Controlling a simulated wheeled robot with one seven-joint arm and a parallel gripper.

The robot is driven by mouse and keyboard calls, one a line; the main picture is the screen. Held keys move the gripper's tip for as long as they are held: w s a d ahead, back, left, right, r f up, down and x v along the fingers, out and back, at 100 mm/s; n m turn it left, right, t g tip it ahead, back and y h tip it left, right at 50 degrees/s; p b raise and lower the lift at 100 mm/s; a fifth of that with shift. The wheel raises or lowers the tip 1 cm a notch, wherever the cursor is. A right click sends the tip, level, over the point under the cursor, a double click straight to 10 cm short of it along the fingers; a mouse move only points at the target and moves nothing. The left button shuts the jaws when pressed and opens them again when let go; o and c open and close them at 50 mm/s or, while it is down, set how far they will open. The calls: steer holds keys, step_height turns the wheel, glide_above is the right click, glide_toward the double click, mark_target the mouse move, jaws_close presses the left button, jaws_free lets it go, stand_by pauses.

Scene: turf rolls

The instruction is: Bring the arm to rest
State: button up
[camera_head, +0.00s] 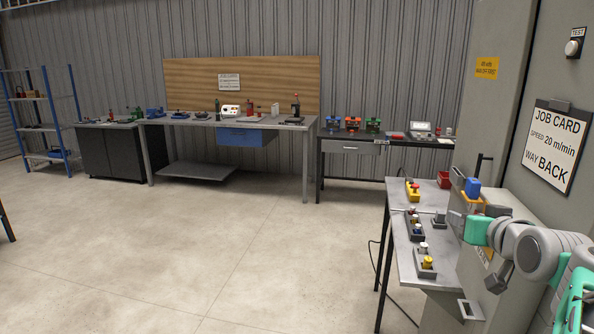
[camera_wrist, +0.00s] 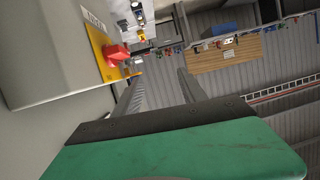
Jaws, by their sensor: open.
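My arm shows at the lower right of the head view, in grey and mint green, reaching left in front of the grey cabinet. My gripper (camera_wrist: 158,88) shows in the wrist view as two dark fingers spread apart with nothing between them. In the head view its fingers are small and hard to make out against the cabinet. In the wrist view a red switch knob (camera_wrist: 117,54) on a yellow plate (camera_wrist: 101,44) is left of the fingers, apart from them as far as I can tell.
A bench (camera_head: 402,262) with push-button boxes (camera_head: 425,262) stands left of the arm. A job card (camera_head: 555,146) hangs on the grey panel at right. A workbench (camera_head: 305,124) and a blue shelf rack (camera_head: 75,100) stand at the back. The floor (camera_head: 210,260) at centre left is clear.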

steer(key=s+a+f+n+g+y+b, duration=0.1)
steer(key=s+a+f+g, duration=0.15)
steer(key=a+f, duration=0.6)
steer(key=s+a+f+n+g+y, duration=0.1)
steer(key=s+a+f+g+y, duration=0.15)
steer(key=a+f, duration=0.6)
steer(key=s+a+f+n+g+b, duration=0.1)
steer(key=s+a+f+g, duration=0.5)
steer(key=s+f, duration=0.5)
steer(key=shift+s+a+f+h, duration=0.35)
steer(key=shift+s+a, duration=0.3)
steer(key=shift+a, duration=0.25)
steer(key=shift+r, duration=0.1)
